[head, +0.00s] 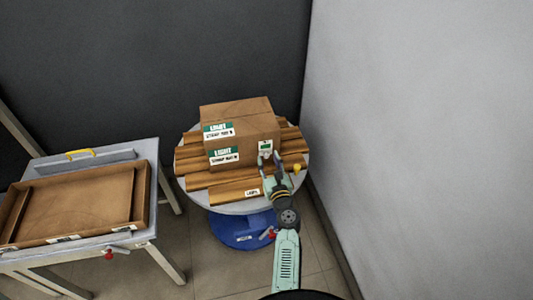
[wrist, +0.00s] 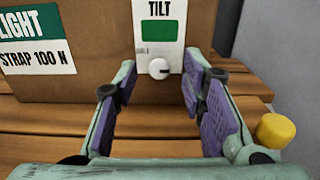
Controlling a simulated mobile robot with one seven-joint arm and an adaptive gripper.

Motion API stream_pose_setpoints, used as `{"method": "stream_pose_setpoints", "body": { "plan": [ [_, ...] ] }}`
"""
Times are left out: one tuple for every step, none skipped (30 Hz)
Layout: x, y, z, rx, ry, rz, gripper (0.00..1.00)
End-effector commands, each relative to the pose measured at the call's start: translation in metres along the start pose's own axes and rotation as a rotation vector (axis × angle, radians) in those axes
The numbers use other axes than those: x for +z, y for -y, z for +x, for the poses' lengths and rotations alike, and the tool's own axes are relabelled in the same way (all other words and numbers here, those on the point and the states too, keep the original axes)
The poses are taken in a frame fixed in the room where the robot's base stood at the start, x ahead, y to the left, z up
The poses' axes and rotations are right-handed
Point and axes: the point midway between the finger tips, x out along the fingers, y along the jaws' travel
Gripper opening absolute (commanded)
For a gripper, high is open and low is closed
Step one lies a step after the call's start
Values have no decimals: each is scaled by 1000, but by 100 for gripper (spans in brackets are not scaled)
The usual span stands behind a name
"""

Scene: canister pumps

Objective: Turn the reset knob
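The reset knob (wrist: 159,68) is a small round white knob with a dark mark. It sits at the bottom of a white plate labelled TILT (wrist: 158,30) with a green window, on the front of a cardboard box (head: 232,136). In the head view the plate (head: 265,148) shows at the box's right side, and the knob is too small to make out. My gripper (wrist: 160,95) is open and empty, its two purple-padded fingers apart on either side below the knob. In the head view my gripper (head: 270,163) is in front of the box's lower right part.
The box stands on wooden slats (head: 225,192) on a round grey table with a blue base (head: 240,232). A yellow knob (wrist: 275,131) is right of my gripper. A grey wall (head: 420,120) rises close on the right. A bench with a brown tray (head: 142,195) stands left.

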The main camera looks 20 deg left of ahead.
Motion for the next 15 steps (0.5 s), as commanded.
{"method": "stream_pose_setpoints", "body": {
  "plan": [
    [0,0,0,0,0,0,38],
    [0,0,0,0,0,0,38],
    [0,-1,0,0,0,0,38],
    [0,-1,-1,0,0,0,38],
    [0,-1,-1,0,0,0,38],
    [0,-1,-1,0,0,0,38],
    [0,-1,0,0,0,0,38],
    [0,-1,0,0,0,0,38],
    [0,-1,0,0,0,0,38],
    [0,-1,0,0,0,0,38],
    [0,-1,0,0,0,0,38],
    [0,-1,0,0,0,0,35],
    [0,-1,0,0,0,0,33],
    [0,-1,0,0,0,0,31],
    [0,-1,0,0,0,0,28]
  ]
}}
